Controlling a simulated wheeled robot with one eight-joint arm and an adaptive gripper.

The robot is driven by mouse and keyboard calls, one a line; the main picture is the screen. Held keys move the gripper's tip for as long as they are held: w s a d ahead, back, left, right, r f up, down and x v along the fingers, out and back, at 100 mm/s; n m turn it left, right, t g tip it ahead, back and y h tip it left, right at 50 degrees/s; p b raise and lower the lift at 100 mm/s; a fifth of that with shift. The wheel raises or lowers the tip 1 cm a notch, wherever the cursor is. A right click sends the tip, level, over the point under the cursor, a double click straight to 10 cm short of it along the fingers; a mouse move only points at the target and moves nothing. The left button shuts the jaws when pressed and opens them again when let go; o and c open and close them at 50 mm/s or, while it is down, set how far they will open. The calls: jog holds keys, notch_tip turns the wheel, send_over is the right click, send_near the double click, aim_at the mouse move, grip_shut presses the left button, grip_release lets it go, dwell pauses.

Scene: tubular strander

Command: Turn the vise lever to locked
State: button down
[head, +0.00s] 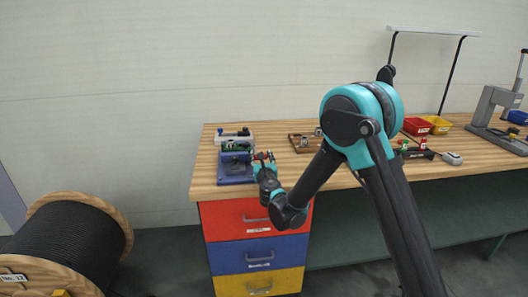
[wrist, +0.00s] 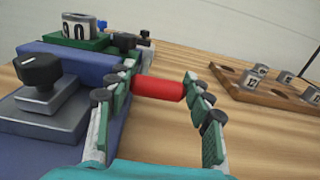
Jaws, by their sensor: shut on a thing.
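The blue vise (head: 236,168) sits at the left end of the wooden bench. In the wrist view its blue body (wrist: 85,66) fills the left side, with a grey block and a black knob (wrist: 38,70) on top. The red lever grip (wrist: 158,90) lies crosswise between my fingers, just right of the vise. My gripper (wrist: 160,77) is shut on this red grip, a finger at each end. In the head view my gripper (head: 264,157) is at the vise's right side. How the lever joins the vise is hidden behind the left finger.
A wooden rack (wrist: 262,92) with numbered metal pieces is to the right. Red (head: 417,126) and yellow bins stand farther right. A cable reel (head: 68,245) is on the floor at left.

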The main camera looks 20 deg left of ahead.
jog(key=shift+s+d+f, duration=0.1)
jog(key=shift+s+f, duration=0.05)
jog(key=shift+f, duration=0.65)
jog(key=c, duration=0.6)
grip_release()
jog(key=shift+f, duration=0.1)
jog(key=shift+c, duration=0.2)
jog(key=shift+v, duration=3.95)
